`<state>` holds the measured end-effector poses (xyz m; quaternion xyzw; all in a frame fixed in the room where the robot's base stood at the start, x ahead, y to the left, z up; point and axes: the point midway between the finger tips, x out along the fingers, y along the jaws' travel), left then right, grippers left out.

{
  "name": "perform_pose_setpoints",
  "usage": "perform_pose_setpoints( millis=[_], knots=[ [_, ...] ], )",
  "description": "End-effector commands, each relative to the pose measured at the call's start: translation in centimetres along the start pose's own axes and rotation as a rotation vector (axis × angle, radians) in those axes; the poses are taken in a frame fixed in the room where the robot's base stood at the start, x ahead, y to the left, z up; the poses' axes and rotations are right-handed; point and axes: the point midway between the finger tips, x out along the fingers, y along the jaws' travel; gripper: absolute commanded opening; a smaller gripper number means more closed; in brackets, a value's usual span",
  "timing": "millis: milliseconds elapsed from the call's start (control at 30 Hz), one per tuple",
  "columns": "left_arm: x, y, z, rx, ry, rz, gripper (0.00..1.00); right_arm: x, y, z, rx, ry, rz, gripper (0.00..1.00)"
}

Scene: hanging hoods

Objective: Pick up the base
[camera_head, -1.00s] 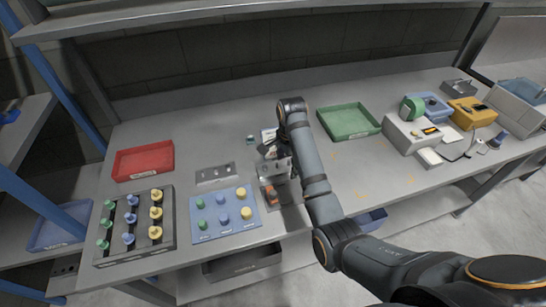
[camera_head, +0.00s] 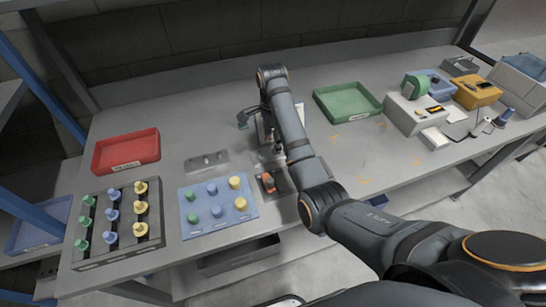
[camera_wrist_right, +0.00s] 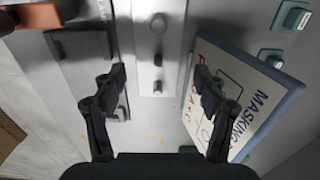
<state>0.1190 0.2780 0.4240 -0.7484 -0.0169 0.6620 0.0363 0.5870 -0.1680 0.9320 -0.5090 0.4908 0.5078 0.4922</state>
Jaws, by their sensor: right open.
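A pale metal piece (camera_wrist_right: 158,45) with round knobs along it lies between the fingers of my right gripper (camera_wrist_right: 159,72) in the right wrist view. It looks like the base, though no label shows this. The gripper is open, one finger on each side of the piece, with gaps visible. In the head view my right arm reaches down over the bench and hides most of this spot and the fingers. My left gripper is out of view.
A masking sign (camera_wrist_right: 245,95) stands close to one finger; a dark plate (camera_wrist_right: 88,72) is by the other. Left are a red tray (camera_head: 126,151), a blue knob board (camera_head: 218,207) and a dark knob rack (camera_head: 117,220). A green tray (camera_head: 347,102) is right of the arm.

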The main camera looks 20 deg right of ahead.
Motion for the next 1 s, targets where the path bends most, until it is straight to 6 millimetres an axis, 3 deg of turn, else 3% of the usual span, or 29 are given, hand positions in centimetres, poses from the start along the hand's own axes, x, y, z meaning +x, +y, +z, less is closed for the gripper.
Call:
perform_pose_setpoints(
  millis=[133, 300, 467, 1000],
  knots=[
    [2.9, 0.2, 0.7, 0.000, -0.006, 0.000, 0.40, 3.3, 0.3, -0.2, 0.000, 0.000, 0.002, 0.72],
    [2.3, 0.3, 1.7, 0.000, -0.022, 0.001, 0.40, 4.7, 0.3, -0.1, 0.000, 0.000, 0.002, 0.72],
    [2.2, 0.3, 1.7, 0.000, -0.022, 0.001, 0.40, 4.7, 0.3, -0.2, 0.000, 0.000, 0.001, 0.72],
    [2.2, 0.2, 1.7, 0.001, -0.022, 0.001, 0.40, 4.6, 0.3, -0.1, 0.000, 0.000, 0.000, 0.05]
  ],
)
